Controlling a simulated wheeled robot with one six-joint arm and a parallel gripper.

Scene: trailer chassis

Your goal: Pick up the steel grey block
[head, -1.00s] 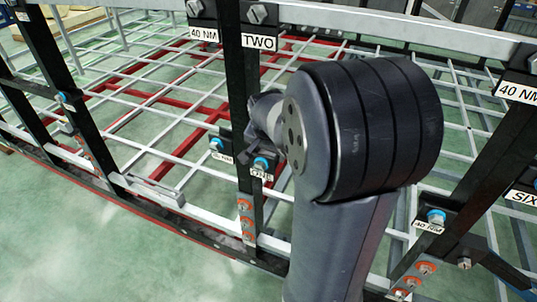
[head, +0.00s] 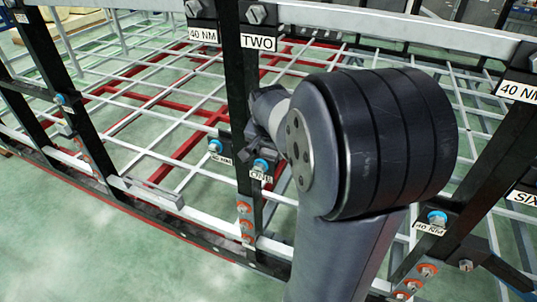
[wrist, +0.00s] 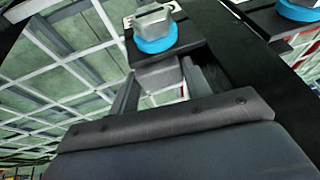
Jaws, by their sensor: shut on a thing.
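In the wrist view, the steel grey block (wrist: 158,76) sits between the two fingers of my gripper (wrist: 163,88), with only part of it showing. The gripper is shut on it. Just beyond it is a black bracket with a blue-collared bolt. In the head view, my gripper (head: 258,148) is beside the black post, close to the label ONE; my own arm covers part of it. I cannot make out the block in the head view.
The black post (head: 241,90) carries labels TWO and ONE and blue-collared bolts (head: 261,166). A grey rail (head: 400,42) crosses the top. A thin white lattice with red beams (head: 180,150) lies behind. Green floor (head: 70,240) is clear at the lower left.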

